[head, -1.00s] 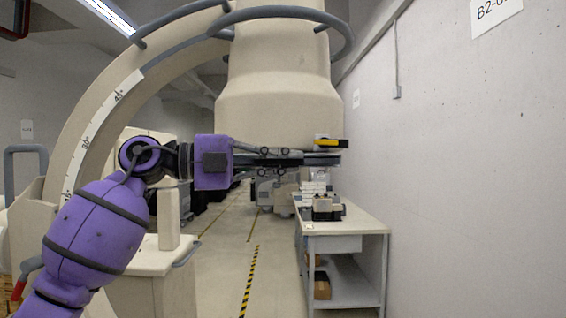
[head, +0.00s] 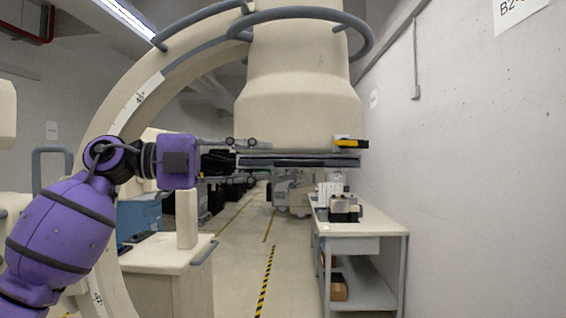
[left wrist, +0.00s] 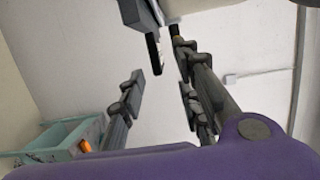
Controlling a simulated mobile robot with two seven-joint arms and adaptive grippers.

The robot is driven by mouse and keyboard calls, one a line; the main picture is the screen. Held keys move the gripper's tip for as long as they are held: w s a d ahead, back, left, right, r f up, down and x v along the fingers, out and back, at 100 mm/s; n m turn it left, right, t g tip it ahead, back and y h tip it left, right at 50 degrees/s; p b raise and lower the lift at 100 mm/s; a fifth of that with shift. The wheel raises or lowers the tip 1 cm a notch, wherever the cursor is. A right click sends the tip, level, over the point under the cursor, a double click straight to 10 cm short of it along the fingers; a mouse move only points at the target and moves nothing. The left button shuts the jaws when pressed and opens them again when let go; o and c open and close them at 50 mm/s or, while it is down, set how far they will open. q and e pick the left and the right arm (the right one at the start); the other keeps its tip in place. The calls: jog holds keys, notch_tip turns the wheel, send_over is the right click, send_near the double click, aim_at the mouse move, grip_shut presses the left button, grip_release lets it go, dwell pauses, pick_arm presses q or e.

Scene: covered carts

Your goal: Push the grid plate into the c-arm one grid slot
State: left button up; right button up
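The c-arm one detector (head: 298,95) is a large beige drum on a curved arm. Under it is a dark, flat slot assembly (head: 300,161), with a yellow-and-black piece at its right end (head: 350,143). I cannot separate the grid plate from the slot rails. My left gripper (head: 252,149) is at the slot's left end, its fingers pointing right; contact is unclear. In the left wrist view, its fingers (left wrist: 160,72) are apart with pale wall between them, and a grey and black rail end (left wrist: 145,30) is near the tips. My right gripper is not visible.
A beige cart (head: 165,262) is at lower left. A floor aisle with striped tape (head: 264,285) runs between.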

pick_arm(q)
jog(key=shift+v, duration=1.5)
jog(key=shift+c, duration=0.5)
